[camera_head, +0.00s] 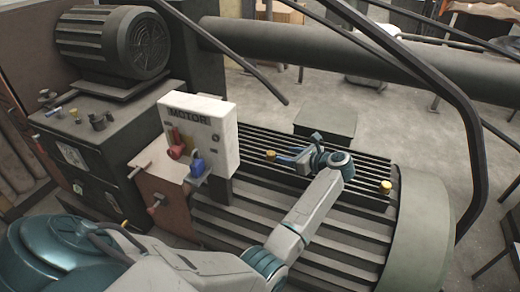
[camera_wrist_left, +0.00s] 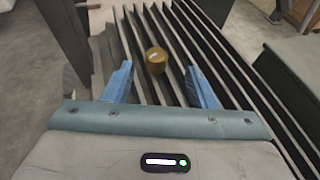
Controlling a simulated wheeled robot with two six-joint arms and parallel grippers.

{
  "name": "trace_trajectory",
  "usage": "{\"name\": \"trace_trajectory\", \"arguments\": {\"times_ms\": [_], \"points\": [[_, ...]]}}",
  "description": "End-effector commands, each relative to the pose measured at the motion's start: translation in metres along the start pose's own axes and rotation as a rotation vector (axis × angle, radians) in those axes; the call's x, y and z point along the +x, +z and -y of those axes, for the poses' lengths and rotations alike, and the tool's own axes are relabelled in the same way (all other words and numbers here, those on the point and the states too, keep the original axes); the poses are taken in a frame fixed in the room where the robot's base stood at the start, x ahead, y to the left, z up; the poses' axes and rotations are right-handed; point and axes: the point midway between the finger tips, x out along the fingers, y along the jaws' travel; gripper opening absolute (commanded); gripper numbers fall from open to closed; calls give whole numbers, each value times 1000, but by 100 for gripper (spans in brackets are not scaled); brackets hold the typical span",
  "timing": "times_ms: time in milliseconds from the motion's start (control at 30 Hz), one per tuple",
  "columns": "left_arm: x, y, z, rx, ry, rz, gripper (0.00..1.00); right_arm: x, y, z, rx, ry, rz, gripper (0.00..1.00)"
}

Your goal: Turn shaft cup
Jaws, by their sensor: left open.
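A small yellow-gold shaft cup (camera_head: 270,155) sits on the slatted bed of the machine, left of my left gripper. In the left wrist view a round gold cup (camera_wrist_left: 156,60) shows between and ahead of the blue fingertips, with clear gaps on both sides. My left gripper (camera_head: 288,158) is open and empty, its fingers pointing toward this cup over the slats. It also shows in the left wrist view (camera_wrist_left: 160,70). A second yellow cup (camera_head: 386,187) sits at the right end of the slats, behind my wrist. No right gripper shows.
A white MOTOR box (camera_head: 200,128) with red and blue switches stands left of the slats. A large electric motor (camera_head: 115,42) is at the upper left. A thick pipe (camera_head: 330,47) and dark curved bars (camera_head: 468,150) cross the back and right.

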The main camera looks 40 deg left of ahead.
Motion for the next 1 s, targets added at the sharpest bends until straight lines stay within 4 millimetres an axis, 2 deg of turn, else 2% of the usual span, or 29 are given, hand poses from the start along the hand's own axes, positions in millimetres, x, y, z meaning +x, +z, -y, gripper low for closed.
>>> {"name": "trace_trajectory", "arguments": {"times_ms": [67,167,267,500,700,833,1000], "points": [[-5,0,1,-16,26,-30,52,-2,0,0,0,0,0,36],[-1,0,0,-19,40,-39,52,-5,0,0,0,0,-1,36],[12,1,-1,-19,39,-37,52,-11,-1,-1,0,0,-1,36],[58,1,-3,-17,39,-34,52,-30,-2,-2,0,0,0,36],[88,-2,-3,-18,38,-35,52,-40,-3,-3,0,0,0,36],[99,-4,-4,-18,37,-36,52,-42,-4,-3,0,0,0,36],[102,-5,-4,-20,36,-37,52,-42,-4,-3,0,0,0,36]]}}
